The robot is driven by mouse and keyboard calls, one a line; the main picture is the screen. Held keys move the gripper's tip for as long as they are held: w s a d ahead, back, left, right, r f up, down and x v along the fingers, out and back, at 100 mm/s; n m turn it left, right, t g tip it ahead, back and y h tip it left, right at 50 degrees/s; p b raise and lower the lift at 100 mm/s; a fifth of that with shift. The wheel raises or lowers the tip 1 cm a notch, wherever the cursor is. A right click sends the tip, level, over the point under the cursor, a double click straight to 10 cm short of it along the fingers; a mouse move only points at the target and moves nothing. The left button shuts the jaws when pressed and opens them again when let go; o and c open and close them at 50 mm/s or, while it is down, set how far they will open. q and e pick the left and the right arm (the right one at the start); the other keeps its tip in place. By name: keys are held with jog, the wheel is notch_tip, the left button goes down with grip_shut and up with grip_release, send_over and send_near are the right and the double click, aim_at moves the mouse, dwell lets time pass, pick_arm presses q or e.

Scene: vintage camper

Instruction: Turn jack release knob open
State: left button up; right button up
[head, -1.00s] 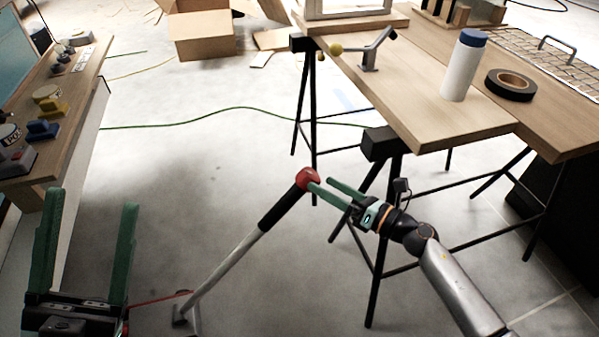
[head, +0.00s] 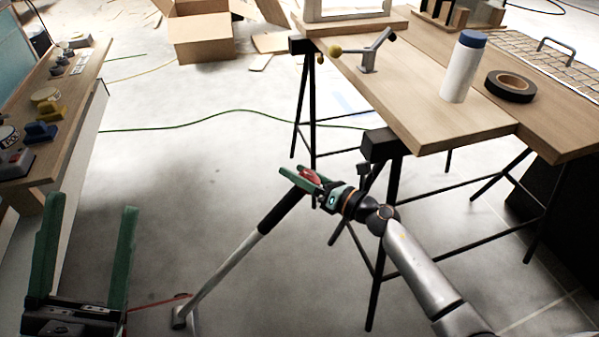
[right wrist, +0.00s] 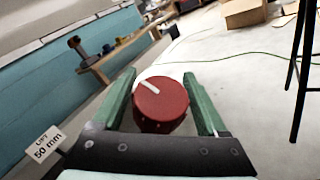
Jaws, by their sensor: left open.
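The jack release knob, a red round knob with a white line (right wrist: 161,106), sits between the fingers of my right gripper (right wrist: 160,73) in the right wrist view. Its white line points to the upper left. A narrow gap shows on each side, so the fingers look open around it. In the head view the red knob (head: 309,177) tops the jack handle (head: 232,258), a grey bar with a black grip, partly hidden by my right gripper (head: 292,170). My left gripper (head: 92,203) is open and empty at the lower left, away from the handle.
A wooden worktable on black trestle legs (head: 430,130) stands right of the handle, close to my right arm. A workbench (head: 75,110) runs along the left. A green cable (head: 225,112) crosses the floor. A "LIFT 50 mm" sign (right wrist: 46,144) shows in the wrist view.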

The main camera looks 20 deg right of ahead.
jog(key=c, duration=1)
jog(key=shift+c, duration=0.3)
